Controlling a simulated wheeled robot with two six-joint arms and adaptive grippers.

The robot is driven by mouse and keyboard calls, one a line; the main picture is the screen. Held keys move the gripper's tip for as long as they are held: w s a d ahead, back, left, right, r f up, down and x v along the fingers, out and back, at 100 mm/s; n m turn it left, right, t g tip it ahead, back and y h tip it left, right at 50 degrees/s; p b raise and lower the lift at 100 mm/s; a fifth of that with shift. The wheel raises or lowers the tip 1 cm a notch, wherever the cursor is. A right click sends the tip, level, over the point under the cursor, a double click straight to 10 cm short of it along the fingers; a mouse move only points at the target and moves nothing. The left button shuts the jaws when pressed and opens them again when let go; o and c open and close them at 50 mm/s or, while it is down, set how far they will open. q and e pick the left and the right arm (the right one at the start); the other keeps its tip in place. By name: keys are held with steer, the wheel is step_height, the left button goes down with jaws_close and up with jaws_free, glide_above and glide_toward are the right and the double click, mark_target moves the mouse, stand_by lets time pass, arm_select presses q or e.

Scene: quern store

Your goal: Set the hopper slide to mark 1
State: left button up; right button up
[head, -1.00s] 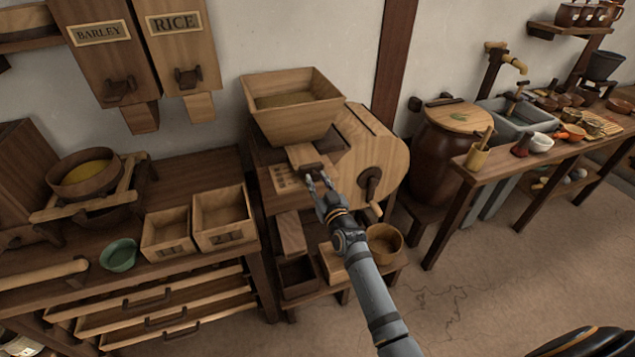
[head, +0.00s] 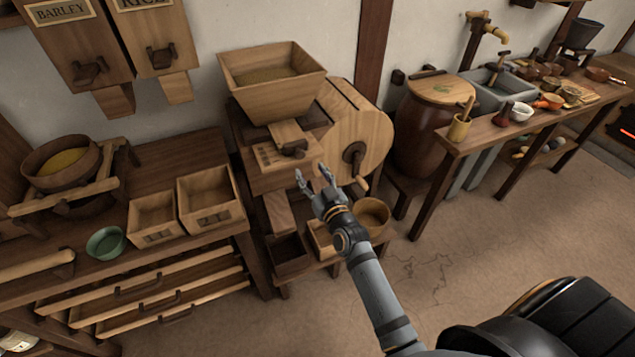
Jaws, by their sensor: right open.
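The wooden hopper (head: 272,94) sits on top of the winnowing machine, with grain inside. Below it is the hopper slide (head: 287,136), a pale wooden plate with a dark knob (head: 294,149) at its front. The plate lies over a wooden board (head: 265,156) with dark marks on it; the marks are too small to read. My right gripper (head: 313,177) is open and empty, in front of and below the knob, apart from it. My left gripper is not in view.
A round drum with a crank (head: 355,153) stands right of the slide. Open boxes (head: 288,254) and a round tub (head: 371,215) sit below. Two wooden bins (head: 209,196) stand on the left bench. Floor to the right is clear.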

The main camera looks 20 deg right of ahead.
steer(key=s, duration=0.5)
steer(key=shift+d, duration=0.1)
steer(key=shift+w, duration=0.1)
steer(key=s+d+f+g+p, duration=0.1)
steer(key=s+f+g, duration=0.25)
steer(key=f, duration=0.75)
steer(key=s+f+g+p, duration=0.15)
steer(key=s+f, duration=0.35)
steer(key=f, duration=0.6)
steer(key=s+d+f+g, duration=0.1)
steer(key=s+f+g, duration=0.3)
steer(key=f, duration=0.8)
steer(key=s+d+f+g, duration=0.2)
steer(key=s+f, duration=0.3)
steer(key=s, duration=0.5)
steer(key=s+d+f+g+h+p, duration=0.1)
steer(key=s+f, duration=0.4)
steer(key=s, duration=0.5)
steer(key=s+d+f+g, duration=0.3)
steer(key=s+f+g, duration=0.1)
steer(key=s, duration=0.7)
steer(key=shift+f+g+p, duration=0.35)
steer(key=shift+f+g, duration=0.05)
steer(key=shift+f, duration=0.2)
